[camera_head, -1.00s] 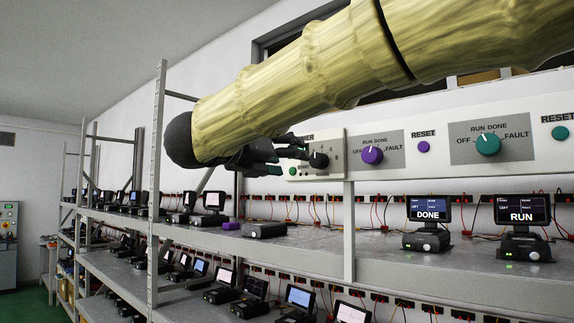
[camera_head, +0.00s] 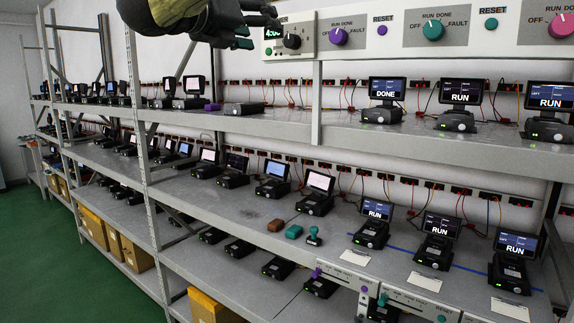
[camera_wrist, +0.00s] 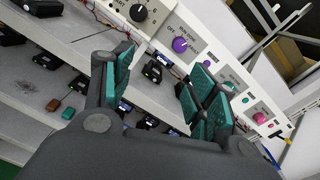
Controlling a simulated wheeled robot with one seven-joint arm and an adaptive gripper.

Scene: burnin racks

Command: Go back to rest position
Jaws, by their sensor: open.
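My gripper (camera_head: 262,28) is at the top of the head view, in front of the left end of the white control panel (camera_head: 386,36). Its dark fingers point right, towards the black knob (camera_head: 292,41); any gap to the panel is hard to judge. In the wrist view my gripper (camera_wrist: 156,78) has its teal-padded fingers spread apart, with nothing held between them. The purple knob (camera_wrist: 180,45) shows beyond the fingers there. Most of my arm is out of the head view.
The upper shelf (camera_head: 270,118) carries several devices with screens, including one reading DONE (camera_head: 387,90). The middle shelf (camera_head: 240,203) holds more devices, a brown block (camera_head: 275,225) and teal pieces (camera_head: 294,232). Cardboard boxes (camera_head: 105,213) stand below. Green floor (camera_head: 50,262) is clear at left.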

